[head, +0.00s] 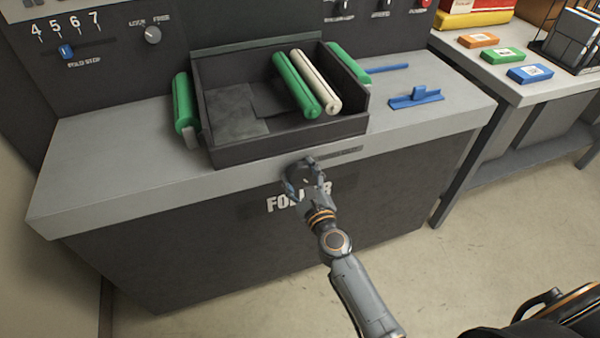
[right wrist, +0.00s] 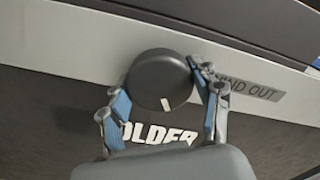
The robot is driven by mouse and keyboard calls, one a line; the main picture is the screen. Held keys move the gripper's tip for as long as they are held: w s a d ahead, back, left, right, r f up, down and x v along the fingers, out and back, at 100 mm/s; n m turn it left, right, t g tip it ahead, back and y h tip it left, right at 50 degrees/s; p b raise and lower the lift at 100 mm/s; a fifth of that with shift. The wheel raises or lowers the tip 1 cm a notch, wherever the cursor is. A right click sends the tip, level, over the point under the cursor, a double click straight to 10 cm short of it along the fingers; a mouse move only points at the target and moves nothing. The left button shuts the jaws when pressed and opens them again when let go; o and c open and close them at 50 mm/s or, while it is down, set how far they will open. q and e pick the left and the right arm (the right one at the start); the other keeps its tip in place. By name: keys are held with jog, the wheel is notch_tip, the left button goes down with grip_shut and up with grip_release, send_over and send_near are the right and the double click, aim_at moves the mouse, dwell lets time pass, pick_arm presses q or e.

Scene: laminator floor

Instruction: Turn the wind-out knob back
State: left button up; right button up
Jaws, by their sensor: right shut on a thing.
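The wind-out knob (right wrist: 158,80) is a round dark grey knob with a pale mark near its lower edge. It sits on the front edge of the folder's grey top, beside the "WIND OUT" label (right wrist: 246,88). My right gripper (right wrist: 165,92) has its two blue-padded fingers on either side of the knob, shut on it. In the head view my right gripper (head: 303,178) is at the front edge of the folder, below the dark tray, and it mostly hides the knob. My left gripper is not in view.
The dark tray (head: 285,146) with green and cream rollers (head: 314,82) stands just above the knob. A blue T-shaped piece (head: 415,98) lies to its right on the grey top (head: 110,150). A side table (head: 545,90) with coloured boxes stands at the right.

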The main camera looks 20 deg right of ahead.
jog(key=n+p, duration=0.1)
jog(key=n, duration=0.3)
jog(key=shift+n, duration=0.3)
jog(key=n+p, duration=0.1)
jog(key=n, duration=0.2)
jog(key=shift+n, duration=0.4)
jog(key=n+p, duration=0.1)
jog(key=n, duration=0.2)
jog(key=shift+r+n, duration=0.1)
jog(key=shift+n, duration=0.2)
jog(key=n+p, duration=0.2)
jog(key=n, duration=0.2)
jog(key=n+p, duration=0.1)
jog(key=n, duration=0.3)
jog(key=n+p, duration=0.1)
jog(key=n, duration=0.2)
jog(key=shift+n, duration=0.3)
jog(key=n+p, duration=0.1)
jog(key=n, duration=0.4)
jog(key=shift+n+p, duration=0.3)
jog(key=shift+n, duration=0.1)
jog(key=o, duration=1.2)
